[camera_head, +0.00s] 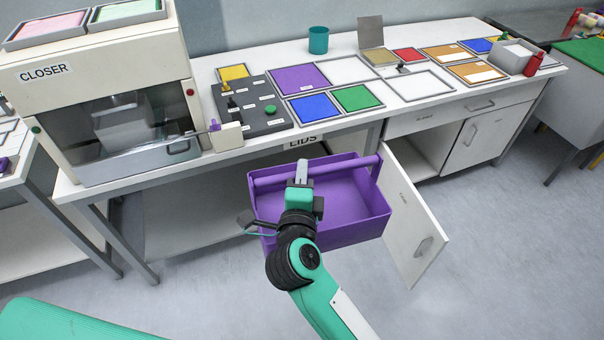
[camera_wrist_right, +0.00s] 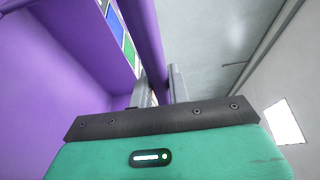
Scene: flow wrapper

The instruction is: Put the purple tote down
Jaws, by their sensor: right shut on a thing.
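The purple tote (camera_head: 345,212) is an open box with a bar handle along its top, and it appears empty inside. In the head view it hangs in front of the bench, beside the open cabinet door. My right gripper (camera_head: 302,175) is shut on the tote's handle bar. In the right wrist view the handle (camera_wrist_right: 143,40) passes between the fingers (camera_wrist_right: 158,90), with the tote's purple wall (camera_wrist_right: 60,75) to the left. My left gripper is not in view.
The white bench (camera_head: 205,75) holds a closer machine (camera_head: 105,100), colored panels, a control box (camera_head: 250,105) and a teal cup (camera_head: 318,40). A cabinet door (camera_head: 412,215) stands open right of the tote. The grey floor (camera_head: 500,240) is clear at right.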

